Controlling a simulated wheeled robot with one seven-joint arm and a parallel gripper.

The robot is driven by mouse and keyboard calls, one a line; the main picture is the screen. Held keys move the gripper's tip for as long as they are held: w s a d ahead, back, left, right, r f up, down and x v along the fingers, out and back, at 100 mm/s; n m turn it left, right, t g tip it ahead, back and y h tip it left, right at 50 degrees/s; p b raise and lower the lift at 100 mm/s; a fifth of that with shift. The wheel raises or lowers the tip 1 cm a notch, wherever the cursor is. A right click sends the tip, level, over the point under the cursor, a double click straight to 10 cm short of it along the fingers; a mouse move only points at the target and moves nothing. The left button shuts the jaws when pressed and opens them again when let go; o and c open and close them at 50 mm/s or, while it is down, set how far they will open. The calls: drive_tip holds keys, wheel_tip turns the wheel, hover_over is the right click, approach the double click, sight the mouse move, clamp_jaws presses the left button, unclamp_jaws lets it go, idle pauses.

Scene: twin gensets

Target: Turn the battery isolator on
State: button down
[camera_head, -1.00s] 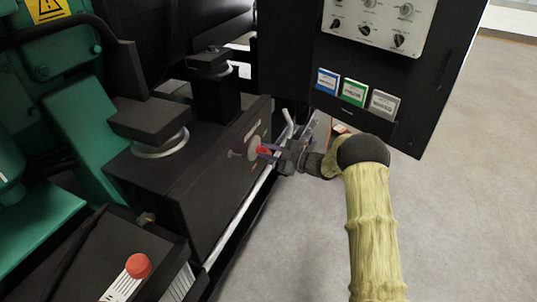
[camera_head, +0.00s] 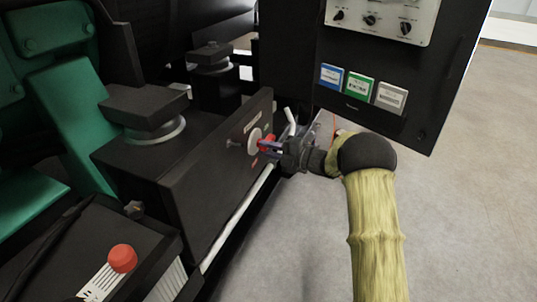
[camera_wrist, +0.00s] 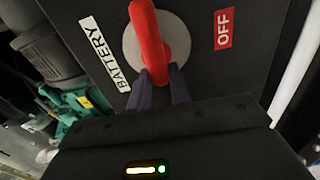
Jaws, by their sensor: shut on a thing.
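The battery isolator is a red handle (camera_wrist: 148,40) on a pale round plate (camera_wrist: 178,45), set in the side of a black box (camera_head: 190,205). In the wrist view a white "BATTERY" label (camera_wrist: 104,53) is left of the plate and a red "OFF" label (camera_wrist: 223,29) is right of it. My gripper (camera_wrist: 158,85) is shut on the red handle, its dark fingertips at the handle's lower end. In the head view my gripper (camera_head: 276,147) reaches the handle (camera_head: 265,143) from the right; the fingers partly hide it.
A black control panel (camera_head: 430,85) with knobs and blue, green and grey tags hangs above my arm. Green engine parts (camera_head: 65,110) and a red button (camera_head: 122,258) are at left. A white pipe (camera_head: 237,220) runs below the box. Grey floor (camera_head: 460,200) is clear at right.

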drive_tip(key=shift+f+n, duration=0.15)
drive_tip(key=shift+n, duration=0.15)
drive_tip(key=c, duration=1.3)
unclamp_jaws()
drive_tip(key=p+v, duration=0.3)
drive_tip(key=v, duration=1.4)
drive_tip(key=shift+s+d+p, duration=0.1)
drive_tip(key=shift+d+p, duration=0.15)
drive_tip(key=shift+p, duration=0.1)
